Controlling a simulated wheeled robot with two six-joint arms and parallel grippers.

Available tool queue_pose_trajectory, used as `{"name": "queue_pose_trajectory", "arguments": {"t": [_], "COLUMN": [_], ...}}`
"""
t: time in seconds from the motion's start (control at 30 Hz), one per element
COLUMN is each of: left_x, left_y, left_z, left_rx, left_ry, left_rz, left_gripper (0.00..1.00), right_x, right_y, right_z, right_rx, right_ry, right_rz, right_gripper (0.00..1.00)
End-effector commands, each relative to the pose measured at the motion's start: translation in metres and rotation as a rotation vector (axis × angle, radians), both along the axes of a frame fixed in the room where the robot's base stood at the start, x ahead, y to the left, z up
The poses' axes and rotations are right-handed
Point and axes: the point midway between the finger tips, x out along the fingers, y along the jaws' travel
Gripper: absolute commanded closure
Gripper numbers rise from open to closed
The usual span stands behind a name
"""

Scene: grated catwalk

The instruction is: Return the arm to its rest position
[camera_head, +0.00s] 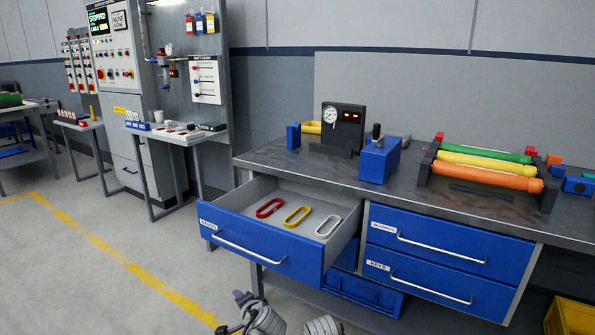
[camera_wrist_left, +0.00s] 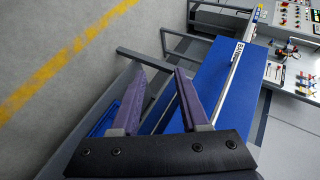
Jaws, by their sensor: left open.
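My left gripper (camera_wrist_left: 160,76) shows in the left wrist view with its two purple-grey fingers apart and nothing between them. It is in front of the blue front of the pulled-out drawer (camera_wrist_left: 220,80), apart from the handle as far as I can see. In the head view the open drawer (camera_head: 268,249) holds a red ring (camera_head: 269,208), a yellow ring (camera_head: 297,216) and a white ring (camera_head: 328,226). My right gripper is in neither view.
The workbench (camera_head: 290,160) carries a gauge block (camera_head: 343,129), a blue box (camera_head: 380,160) and a rack with coloured cylinders (camera_head: 487,170). Two shut drawers are right of the open one. A blue crate (camera_head: 365,292) sits below. Open floor (camera_head: 100,270) lies left.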

Motion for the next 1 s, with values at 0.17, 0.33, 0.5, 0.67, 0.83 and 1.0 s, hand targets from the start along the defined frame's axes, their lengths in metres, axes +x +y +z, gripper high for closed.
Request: {"name": "queue_pose_trajectory", "arguments": {"t": [0.17, 0.33, 0.5, 0.67, 0.83, 1.0], "left_x": [-0.073, -0.134, -0.19, -0.185, -0.185, -0.185], "left_y": [-0.034, -0.07, -0.105, -0.102, -0.102, -0.102], "left_z": [-0.068, -0.096, -0.104, -0.061, -0.021, 0.034], "left_rx": [-0.33, -0.499, -0.603, -0.598, -0.598, -0.599], "left_ry": [0.294, 0.535, 0.767, 0.748, 0.747, 0.746], "left_rz": [0.249, 0.394, 0.496, 0.492, 0.49, 0.49], "left_gripper": [0.55, 0.55, 0.55, 0.55, 0.55, 0.55], "right_x": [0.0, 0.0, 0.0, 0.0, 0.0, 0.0], "right_y": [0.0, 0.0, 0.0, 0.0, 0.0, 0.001], "right_z": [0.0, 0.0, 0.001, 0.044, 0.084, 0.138], "right_rx": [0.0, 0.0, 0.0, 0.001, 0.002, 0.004], "right_ry": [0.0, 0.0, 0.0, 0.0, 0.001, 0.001], "right_rz": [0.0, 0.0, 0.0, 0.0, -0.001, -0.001], "right_gripper": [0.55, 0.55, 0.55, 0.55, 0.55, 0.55]}}
